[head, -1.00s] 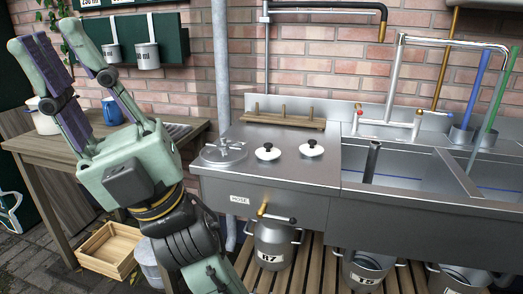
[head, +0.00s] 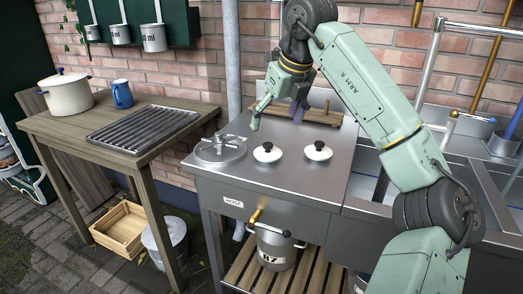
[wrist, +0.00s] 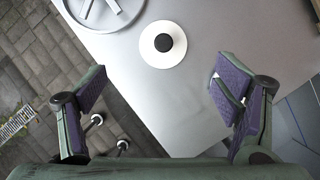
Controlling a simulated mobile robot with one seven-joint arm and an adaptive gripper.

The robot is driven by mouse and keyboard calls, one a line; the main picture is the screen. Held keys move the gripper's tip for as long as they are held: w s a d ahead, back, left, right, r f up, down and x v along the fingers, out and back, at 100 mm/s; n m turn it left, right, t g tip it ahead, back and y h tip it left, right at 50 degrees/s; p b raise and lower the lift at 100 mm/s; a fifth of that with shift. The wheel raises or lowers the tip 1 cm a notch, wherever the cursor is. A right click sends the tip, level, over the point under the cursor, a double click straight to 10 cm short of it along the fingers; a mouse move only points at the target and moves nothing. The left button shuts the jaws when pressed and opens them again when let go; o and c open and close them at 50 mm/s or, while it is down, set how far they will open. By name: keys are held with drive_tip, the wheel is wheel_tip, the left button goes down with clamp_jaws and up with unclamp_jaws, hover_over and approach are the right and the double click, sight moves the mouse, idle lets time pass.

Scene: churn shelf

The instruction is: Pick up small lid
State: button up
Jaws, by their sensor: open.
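Two small white lids with black knobs lie side by side on the steel counter, a left one (head: 267,153) and a right one (head: 316,151). A single white lid (wrist: 162,44) shows whole in the wrist view, ahead of the fingers and roughly centred between them. I cannot be sure which of the two it is, though it lies near the large metal lid. My gripper (head: 278,114) points down above the counter, open and empty, with its fingers (wrist: 160,80) wide apart. It is apart from both lids.
A large metal lid (head: 220,150) lies left of the white lids. A wooden peg rack (head: 318,116) stands behind them. The sink (head: 363,188) is to the right. A wooden table (head: 95,145) with a pot (head: 68,95) and blue mug (head: 122,94) stands left.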

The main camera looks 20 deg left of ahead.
sight(268, 144)
drive_tip(key=x, duration=0.5)
drive_tip(key=shift+f, duration=0.15)
drive_tip(key=shift+w+p+x, duration=0.15)
drive_tip(key=shift+p+x, duration=0.25)
drive_tip(key=shift+x, duration=0.9)
drive_tip(key=shift+w+p+x, duration=0.2)
drive_tip(key=shift+p+x, duration=0.2)
drive_tip(key=shift+x, duration=0.9)
drive_tip(key=c, duration=1.2)
drive_tip(key=shift+r, duration=0.25)
